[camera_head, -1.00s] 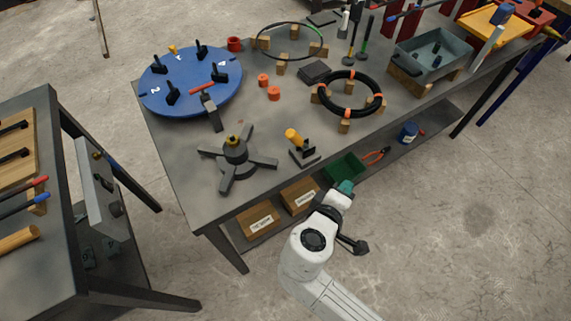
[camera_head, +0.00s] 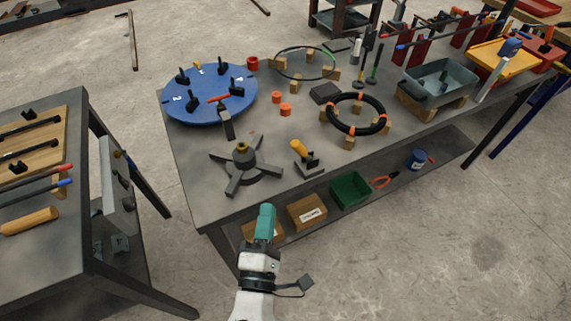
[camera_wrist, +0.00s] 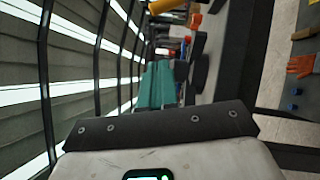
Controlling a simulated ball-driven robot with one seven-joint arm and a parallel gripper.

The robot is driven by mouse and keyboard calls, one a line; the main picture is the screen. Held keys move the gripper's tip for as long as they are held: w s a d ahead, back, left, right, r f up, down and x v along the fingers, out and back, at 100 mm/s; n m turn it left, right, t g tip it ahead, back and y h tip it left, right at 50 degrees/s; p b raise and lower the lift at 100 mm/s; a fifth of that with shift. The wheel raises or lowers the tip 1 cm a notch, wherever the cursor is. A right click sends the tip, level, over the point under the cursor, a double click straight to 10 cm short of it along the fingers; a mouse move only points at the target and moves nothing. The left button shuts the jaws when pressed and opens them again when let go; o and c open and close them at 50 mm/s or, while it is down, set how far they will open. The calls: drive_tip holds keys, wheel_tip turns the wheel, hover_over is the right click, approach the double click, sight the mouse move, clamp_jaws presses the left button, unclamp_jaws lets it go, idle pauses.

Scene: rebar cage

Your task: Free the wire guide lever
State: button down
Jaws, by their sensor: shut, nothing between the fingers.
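A small lever with a yellow-orange handle (camera_head: 299,147) stands tilted on a dark base near the table's front edge in the head view. A second lever with a red-orange handle (camera_head: 219,98) sits at the front rim of the blue turntable (camera_head: 180,112). No label shows which one is the wire guide lever. My gripper (camera_head: 267,208) has teal fingers; it is shut and empty, in front of the table edge, below and left of the yellow-handled lever and apart from both. The shut fingers also show in the wrist view (camera_wrist: 157,85).
A dark spoked hub (camera_head: 241,163) stands behind my gripper on the grey table. A black coil (camera_head: 356,126) rests on wooden blocks to the right. A green bin (camera_head: 350,189) and cardboard boxes (camera_head: 307,212) are on the lower shelf. A side bench (camera_head: 60,250) stands at left.

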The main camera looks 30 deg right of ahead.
sight(296, 145)
drive_tip(key=p+x, duration=0.2)
drive_tip(key=x, duration=0.8)
drive_tip(key=shift+w+d+r, duration=0.15)
drive_tip(key=shift+w, duration=0.05)
drive_tip(key=shift+w+d+r+p, duration=0.15)
drive_tip(key=shift+d+p, duration=0.25)
drive_tip(key=shift+d, duration=0.5)
drive_tip(key=shift+w+d+r+p, duration=0.1)
drive_tip(key=shift+d+r+p, duration=0.25)
drive_tip(key=shift+d, duration=0.5)
drive_tip(key=shift+f, duration=0.1)
drive_tip(key=shift+d, duration=0.1)
drive_tip(key=shift+d+r+m+g+p, duration=0.55)
drive_tip(key=shift+d+r+m, duration=0.3)
drive_tip(key=shift+m, duration=0.25)
drive_tip(key=d+r+m+g+y+p, duration=0.1)
drive_tip(key=d+m+g+y+p, duration=0.2)
drive_tip(key=d, duration=0.4)
drive_tip(key=shift+d+r+m+y+p, duration=0.45)
drive_tip(key=shift+m+p, duration=0.25)
drive_tip(key=shift+m, duration=0.7)
